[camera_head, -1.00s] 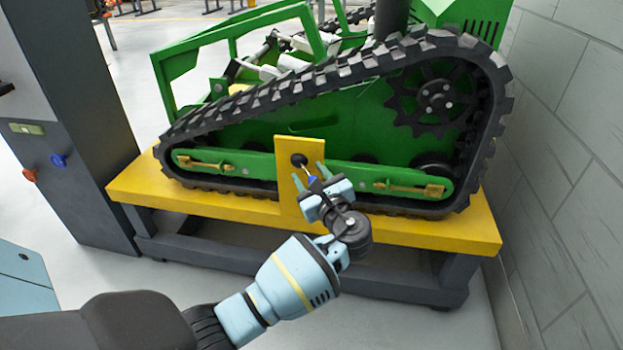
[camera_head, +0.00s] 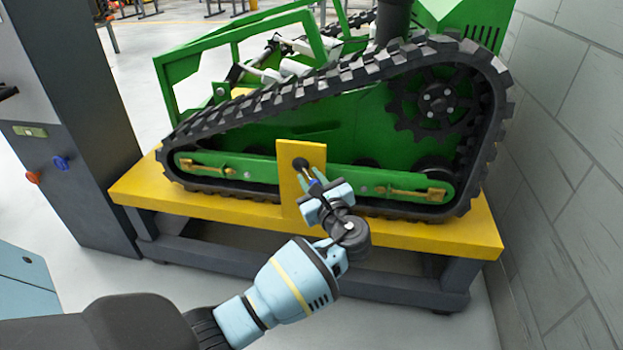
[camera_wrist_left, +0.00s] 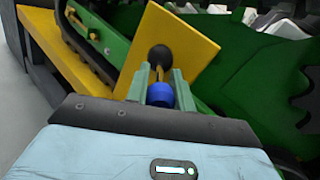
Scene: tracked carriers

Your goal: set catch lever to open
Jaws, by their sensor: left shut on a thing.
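The catch lever (camera_head: 312,182) sits on an upright yellow plate (camera_head: 289,205) in front of the green tracked carrier. It has a black round pivot, a thin brass-coloured rod and a blue knob (camera_wrist_left: 160,95). In the head view the lever slants down and to the right from its pivot. My left gripper (camera_head: 312,178) is shut on the lever; in the wrist view its two pale green fingers (camera_wrist_left: 160,82) lie on both sides of the rod and knob. The fingers partly hide the lever in the head view. My right gripper is not in view.
The carrier's black track (camera_head: 330,82) and green side beam (camera_head: 235,166) are close behind the plate. The carrier stands on a yellow-topped stand (camera_head: 415,233). A dark cabinet (camera_head: 75,195) is at the left, a grey block wall (camera_head: 570,150) at the right. Floor in front is clear.

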